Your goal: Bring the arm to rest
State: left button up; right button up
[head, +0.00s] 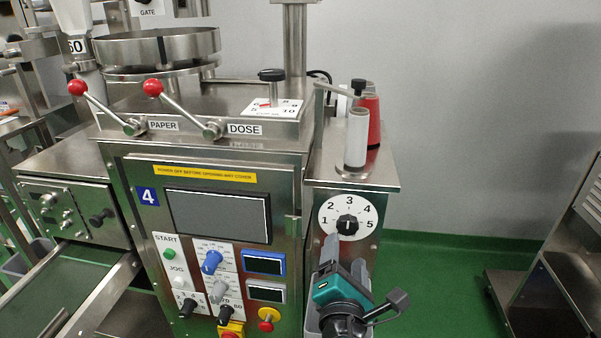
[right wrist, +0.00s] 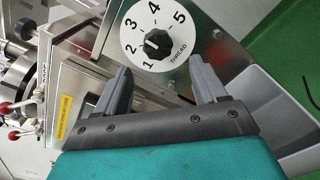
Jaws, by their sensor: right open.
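My right gripper (head: 346,262) is in front of the machine's right side, just below the round white dial plate (head: 327,211) numbered 1 to 5. The black dial knob (head: 347,225) stands clear of the fingers in the head view. In the right wrist view my right gripper (right wrist: 161,88) is open, with two grey fingers apart and nothing between them. The knob (right wrist: 158,43) lies beyond the fingertips there, its pointer near 2 or 3. The plate (right wrist: 133,28) reads THREAD. My left gripper is not in view.
The steel machine has a dark screen (head: 218,214), PAPER and DOSE levers with red balls (head: 153,87), and several knobs and buttons. A white spool (head: 356,138) and a red cone (head: 371,120) stand on top. Green floor (head: 450,265) is open to the right, before another steel unit (head: 570,250).

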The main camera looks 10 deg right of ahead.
pick_arm(q)
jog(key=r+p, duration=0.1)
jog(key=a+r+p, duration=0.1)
jog(key=p, duration=0.1)
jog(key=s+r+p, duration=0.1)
jog(key=p, duration=0.1)
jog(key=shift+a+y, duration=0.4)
pick_arm(e)
jog(key=s+d+f+m+g+y, duration=0.2)
jog(key=s+f+m+g+y, duration=0.1)
jog(key=s+f+m, duration=0.3)
jog(key=s+d+f+m+g+y, duration=0.2)
jog(key=s+f+m, duration=0.5)
jog(key=s+m, duration=0.4)
jog(key=m+g+y, duration=0.1)
jog(key=m+y, duration=0.1)
jog(key=m, duration=0.2)
jog(key=shift+s+f, duration=0.15)
jog(key=shift+f, duration=0.1)
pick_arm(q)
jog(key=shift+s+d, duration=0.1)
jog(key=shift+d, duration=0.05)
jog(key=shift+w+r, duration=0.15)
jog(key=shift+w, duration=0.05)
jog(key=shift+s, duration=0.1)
pick_arm(e)
jog(key=shift+c, duration=0.2)
